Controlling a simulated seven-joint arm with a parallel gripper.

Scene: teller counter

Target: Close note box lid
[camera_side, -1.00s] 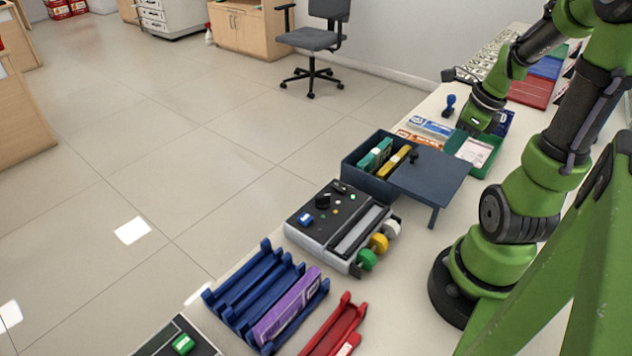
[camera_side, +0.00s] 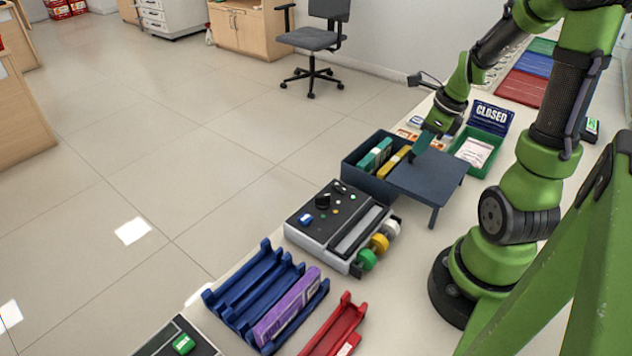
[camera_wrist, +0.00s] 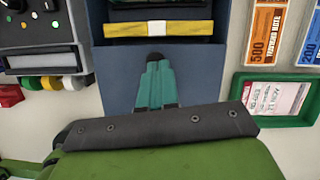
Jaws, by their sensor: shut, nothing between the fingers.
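The dark blue note box (camera_side: 368,178) stands on the counter with its inside showing. A green-banded bundle (camera_side: 376,155) and a yellow-banded bundle (camera_side: 394,162) lie in it; the yellow one also shows in the wrist view (camera_wrist: 158,29). Its flat lid (camera_side: 432,178) extends to the right of the opening, leaving the bundles uncovered. My gripper (camera_side: 416,158) is shut and empty, over the lid's far part near the box opening. In the wrist view its teal fingers (camera_wrist: 156,84) lie in front of the lid (camera_wrist: 200,75).
A grey machine with knobs (camera_side: 338,222) stands nearer the camera, beside the box. A green tray with a paper (camera_side: 490,148) and a blue CLOSED sign (camera_side: 490,116) stand beyond. A blue rack (camera_side: 262,300) holds a purple bundle.

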